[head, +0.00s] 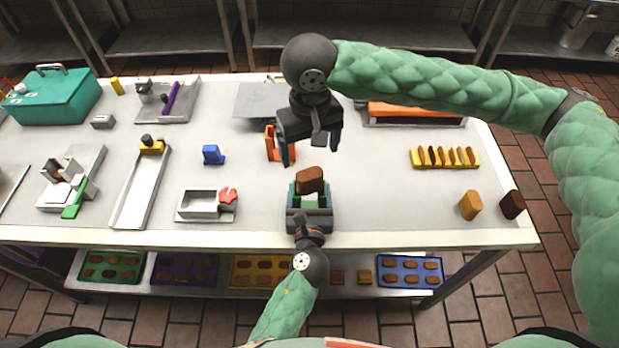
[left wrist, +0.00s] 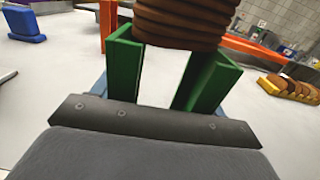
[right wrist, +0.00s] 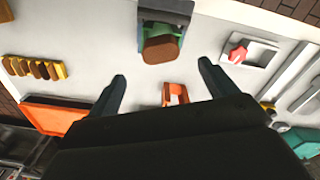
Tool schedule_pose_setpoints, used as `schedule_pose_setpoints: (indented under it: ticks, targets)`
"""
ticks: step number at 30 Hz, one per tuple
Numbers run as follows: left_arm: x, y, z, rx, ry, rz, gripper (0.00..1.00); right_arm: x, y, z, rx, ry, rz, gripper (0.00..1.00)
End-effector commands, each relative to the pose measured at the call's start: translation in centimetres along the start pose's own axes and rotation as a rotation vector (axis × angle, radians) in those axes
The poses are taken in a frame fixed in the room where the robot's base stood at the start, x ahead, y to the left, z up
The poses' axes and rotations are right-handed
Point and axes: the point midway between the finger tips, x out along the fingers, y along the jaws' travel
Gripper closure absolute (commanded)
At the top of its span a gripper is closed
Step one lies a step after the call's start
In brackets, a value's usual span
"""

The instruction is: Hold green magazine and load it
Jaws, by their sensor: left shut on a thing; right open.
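The green magazine (head: 297,200) stands near the table's front edge with brown biscuits (head: 310,180) in it, the top one sticking out above its walls. In the left wrist view the magazine (left wrist: 124,68) has two green uprights with a stack of brown ridged biscuits (left wrist: 185,22) between them. My left gripper (head: 309,214) is shut on the magazine from the front side. My right gripper (head: 311,150) is open and empty, above and behind the magazine. In the right wrist view its two fingers (right wrist: 162,85) are spread, with the magazine's biscuit (right wrist: 160,48) beyond them.
An orange stand (head: 271,146) is just behind the magazine, close to my right gripper. A yellow rack (head: 444,158) with several brown biscuits stands at right. A tan biscuit (head: 470,205) and a dark one (head: 512,204) stand near the right front. A tray with a red knob (head: 228,195) lies left.

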Motion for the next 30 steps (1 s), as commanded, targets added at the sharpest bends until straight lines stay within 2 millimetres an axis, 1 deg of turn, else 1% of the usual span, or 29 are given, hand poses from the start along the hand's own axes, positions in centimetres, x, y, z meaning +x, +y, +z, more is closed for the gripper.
schedule_pose_setpoints:
  ticks: [1, 6, 9, 17, 25, 27, 30]
  targets:
    - [0.0, 0.0, 0.0, 0.0, 0.0, 0.0, 0.54, 0.9, 0.0, 0.1, 0.001, -0.003, 0.0, 0.15]
    - [0.0, 0.0, 0.0, 0.0, 0.0, 0.0, 0.54, 3.4, 0.0, 0.0, 0.002, -0.003, 0.0, 0.15]
    - [0.0, 0.0, 0.0, 0.0, 0.0, 0.0, 0.54, 4.3, 0.0, 0.0, 0.003, -0.001, 0.0, 0.15]
    - [0.0, 0.0, 0.0, 0.0, 0.0, 0.0, 0.54, 5.6, 0.0, -0.1, 0.003, -0.001, 0.0, 0.15]
    - [0.0, 0.0, 0.0, 0.0, 0.0, 0.0, 0.54, 9.1, 0.0, -0.1, 0.003, -0.003, 0.0, 0.15]
    - [0.0, 0.0, 0.0, 0.0, 0.0, 0.0, 0.54, 9.7, 0.0, -0.2, 0.003, -0.002, 0.0, 0.15]
    - [0.0, 0.0, 0.0, 0.0, 0.0, 0.0, 0.54, 10.0, 0.0, -0.2, 0.003, 0.0, 0.0, 0.15]
